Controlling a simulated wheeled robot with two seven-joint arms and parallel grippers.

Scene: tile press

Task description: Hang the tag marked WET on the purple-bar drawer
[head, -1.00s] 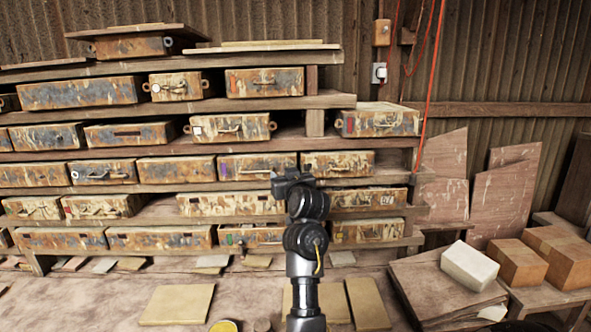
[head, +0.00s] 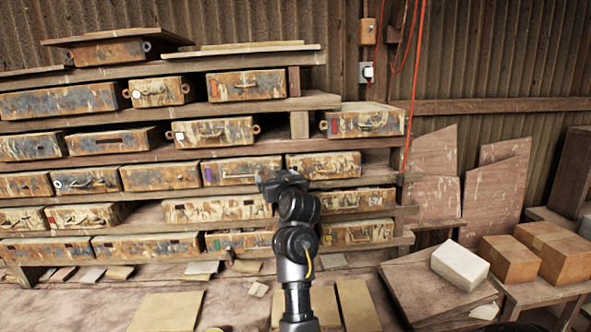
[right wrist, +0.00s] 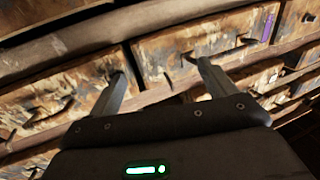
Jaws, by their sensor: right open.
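The purple-bar drawer (head: 240,167) is rusty and streaked, with a purple bar at its left end and a pale handle on its front. It sits in the middle row of the rack in the head view. In the right wrist view the same drawer (right wrist: 200,40) shows its purple bar at the upper right. My right gripper (head: 270,184) is in front of the rack, just below and right of that drawer. Its two fingers (right wrist: 163,80) are apart with nothing seen between them. I cannot make out a tag marked WET. My left gripper is out of view.
The wooden rack (head: 262,107) holds several similar drawers. Flat tan boards (head: 165,312) lie below. A white block (head: 460,264) and brown boxes (head: 510,262) stand at right. A red cord (head: 414,90) hangs beside the rack.

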